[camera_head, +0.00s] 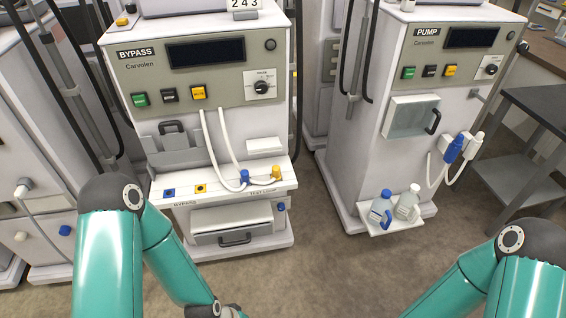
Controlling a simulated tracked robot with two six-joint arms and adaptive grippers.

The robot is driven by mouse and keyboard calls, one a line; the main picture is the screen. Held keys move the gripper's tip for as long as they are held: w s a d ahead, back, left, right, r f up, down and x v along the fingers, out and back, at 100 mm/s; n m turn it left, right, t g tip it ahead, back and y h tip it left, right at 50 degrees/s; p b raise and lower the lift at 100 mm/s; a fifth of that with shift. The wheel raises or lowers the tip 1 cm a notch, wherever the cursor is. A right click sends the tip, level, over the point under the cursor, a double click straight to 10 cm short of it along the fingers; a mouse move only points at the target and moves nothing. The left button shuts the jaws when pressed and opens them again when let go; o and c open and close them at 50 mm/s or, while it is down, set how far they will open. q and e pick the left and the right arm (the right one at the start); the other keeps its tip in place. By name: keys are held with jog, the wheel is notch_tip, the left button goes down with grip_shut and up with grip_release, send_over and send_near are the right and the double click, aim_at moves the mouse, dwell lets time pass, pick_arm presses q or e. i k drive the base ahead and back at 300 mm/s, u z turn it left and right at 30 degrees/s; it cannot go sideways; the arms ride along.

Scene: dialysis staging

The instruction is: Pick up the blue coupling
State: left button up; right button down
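A small blue coupling (244,177) sits at the end of a white hose on the front ledge of the BYPASS machine. A yellow coupling (276,172) stands to its right on the same ledge. A larger blue connector (455,149) hangs on the side of the PUMP machine at the right, next to a white one (474,145). I cannot tell which blue part the task names. My two teal arms reach in at the bottom left and bottom right. Both grippers are below the picture, out of view.
The BYPASS ledge (222,196) also bears blue and yellow square ports. Below it is a drawer (232,222) with a dark handle. Floor (325,255) between the machines is clear.

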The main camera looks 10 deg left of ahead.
aim_at(245, 176)
jog(key=z, duration=0.25)
jog(key=i, duration=1.4)
jog(key=u, duration=0.5)
